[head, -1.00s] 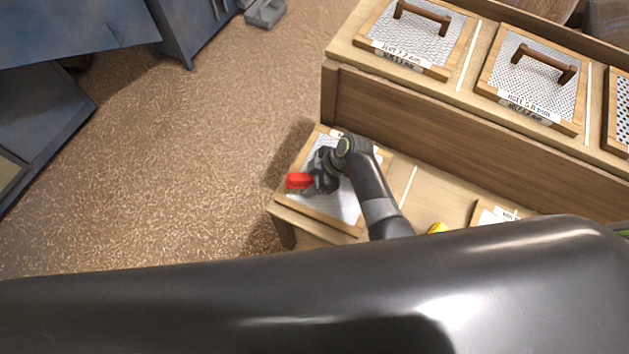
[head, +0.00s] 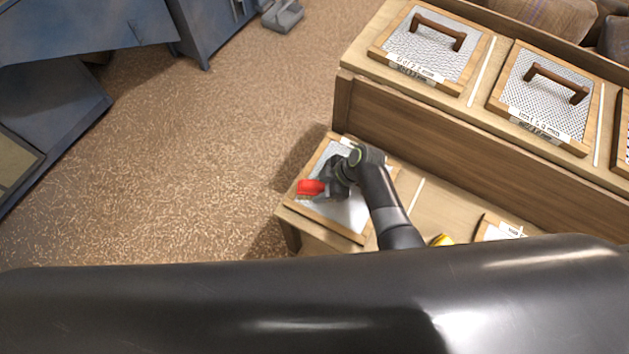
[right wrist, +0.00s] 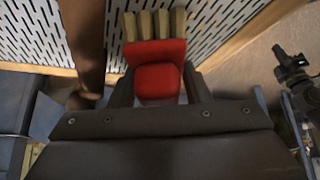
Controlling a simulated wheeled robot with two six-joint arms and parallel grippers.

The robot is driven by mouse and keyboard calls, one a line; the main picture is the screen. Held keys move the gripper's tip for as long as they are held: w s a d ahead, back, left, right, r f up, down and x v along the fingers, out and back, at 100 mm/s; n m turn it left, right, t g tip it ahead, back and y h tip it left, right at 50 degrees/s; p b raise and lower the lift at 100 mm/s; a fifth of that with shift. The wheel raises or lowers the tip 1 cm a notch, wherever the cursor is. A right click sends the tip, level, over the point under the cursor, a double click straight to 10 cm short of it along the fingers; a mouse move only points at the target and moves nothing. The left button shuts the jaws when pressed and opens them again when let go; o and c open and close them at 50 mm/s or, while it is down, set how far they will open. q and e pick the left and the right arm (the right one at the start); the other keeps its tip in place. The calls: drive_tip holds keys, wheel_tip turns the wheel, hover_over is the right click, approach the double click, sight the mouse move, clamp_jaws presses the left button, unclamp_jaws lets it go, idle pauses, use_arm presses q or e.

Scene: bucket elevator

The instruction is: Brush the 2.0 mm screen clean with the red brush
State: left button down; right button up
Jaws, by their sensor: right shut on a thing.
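The red brush (head: 311,187) is in my right gripper (head: 334,183), over the left part of a wood-framed screen (head: 352,217) on the low bench. The screen's label is mostly hidden by my arm and cannot be read. In the right wrist view, my right gripper (right wrist: 157,92) is shut on the red brush (right wrist: 157,62), and its tan bristles (right wrist: 153,24) lie against the slotted screen mesh (right wrist: 221,18). Whether the bristles touch the mesh is unclear. A dark gripper-like shape (right wrist: 295,72) at the right edge may be my left gripper; its jaws are unclear.
A higher wooden shelf (head: 440,130) behind carries framed screens with brown handles (head: 437,31). Another screen (head: 495,228) and a yellow thing (head: 441,240) are farther right on the bench. Blue machinery (head: 75,35) stands at left; the floor (head: 190,170) between is open.

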drive_tip(key=shift+s+d+r+p, duration=0.1)
drive_tip(key=shift+s+d+p, duration=0.3)
drive_tip(key=shift+d, duration=0.2)
drive_tip(key=shift+s+d+p, duration=0.35)
drive_tip(key=shift+d+p, duration=0.05)
drive_tip(key=shift+d, duration=0.2)
drive_tip(key=shift+s+d+p, duration=0.3)
drive_tip(key=shift+s+d, duration=0.2)
drive_tip(key=shift+d, duration=0.25)
drive_tip(key=shift+s+d+p, duration=0.3)
drive_tip(key=shift+s+d, duration=0.2)
drive_tip(key=shift+d, duration=0.25)
drive_tip(key=shift+s+d+p, duration=0.3)
drive_tip(key=shift+s+d, duration=0.15)
drive_tip(key=shift+d, duration=0.2)
drive_tip(key=shift+s+d+p, duration=0.3)
drive_tip(key=shift+s+d, duration=0.1)
drive_tip(key=shift+d, duration=0.25)
drive_tip(key=shift+s+a, duration=0.25)
drive_tip(key=shift+a, duration=0.1)
drive_tip(key=shift+w+a, duration=0.5)
drive_tip(key=shift+a, duration=0.15)
drive_tip(key=shift+w+a, duration=0.45)
drive_tip(key=shift+a, duration=0.2)
drive_tip(key=shift+w+a+f+b, duration=0.1)
drive_tip(key=shift+w+a+b, duration=0.3)
drive_tip(key=shift+a, duration=0.3)
drive_tip(key=shift+w+a+f+b, duration=0.1)
drive_tip(key=shift+w+a+b, duration=0.25)
drive_tip(key=shift+a, duration=0.35)
